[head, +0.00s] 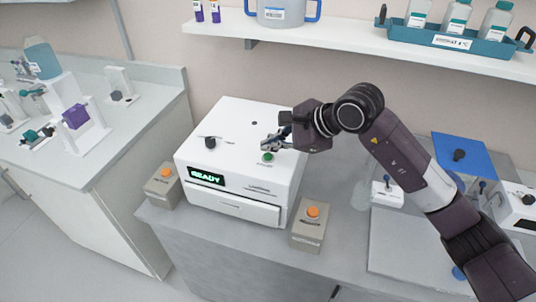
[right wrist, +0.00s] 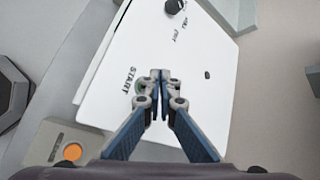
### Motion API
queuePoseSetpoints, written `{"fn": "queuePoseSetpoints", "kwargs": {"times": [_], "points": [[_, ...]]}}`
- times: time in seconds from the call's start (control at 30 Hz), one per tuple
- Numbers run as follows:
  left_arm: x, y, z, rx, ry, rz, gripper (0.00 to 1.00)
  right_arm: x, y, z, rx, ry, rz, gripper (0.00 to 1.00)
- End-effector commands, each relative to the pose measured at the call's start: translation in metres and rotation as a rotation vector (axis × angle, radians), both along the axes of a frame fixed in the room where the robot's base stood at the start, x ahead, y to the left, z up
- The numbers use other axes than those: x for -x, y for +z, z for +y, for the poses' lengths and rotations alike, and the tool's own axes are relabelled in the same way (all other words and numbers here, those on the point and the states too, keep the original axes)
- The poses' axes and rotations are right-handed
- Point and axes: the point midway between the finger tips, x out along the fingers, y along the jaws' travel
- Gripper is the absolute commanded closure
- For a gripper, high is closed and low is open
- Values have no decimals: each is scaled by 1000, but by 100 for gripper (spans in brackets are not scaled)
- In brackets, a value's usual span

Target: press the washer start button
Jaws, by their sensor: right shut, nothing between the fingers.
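The washer (head: 230,150) is a white box on the bench with a lit green READY display (head: 206,177) on its front. Its green start button (head: 268,157) is on top, near the front right, beside a START label. My right gripper (head: 267,144) is shut and empty, with its fingertips just behind the button in the head view. In the right wrist view the shut fingertips (right wrist: 159,78) are over the washer top beside the START label (right wrist: 131,80), and a bit of green shows behind the left finger. I cannot tell whether they touch the button. My left gripper is not in view.
Grey boxes with orange buttons stand left (head: 163,187) and right (head: 310,226) of the washer. A black knob (head: 210,142) sits on the washer top. A shelf (head: 350,45) with a teal bottle tray (head: 450,37) runs above. A blue panel (head: 464,154) is at the right.

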Motion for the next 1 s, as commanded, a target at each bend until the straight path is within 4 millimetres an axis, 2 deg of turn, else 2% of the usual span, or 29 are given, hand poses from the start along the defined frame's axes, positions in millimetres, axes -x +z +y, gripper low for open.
{"fn": "queuePoseSetpoints", "kwargs": {"times": [0.7, 1.0], "points": [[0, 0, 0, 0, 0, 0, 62, 0, 0, 0, 0, 0, 0, 100], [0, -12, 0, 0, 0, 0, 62, 0, -8, 0, 0, 0, -1, 100]]}}
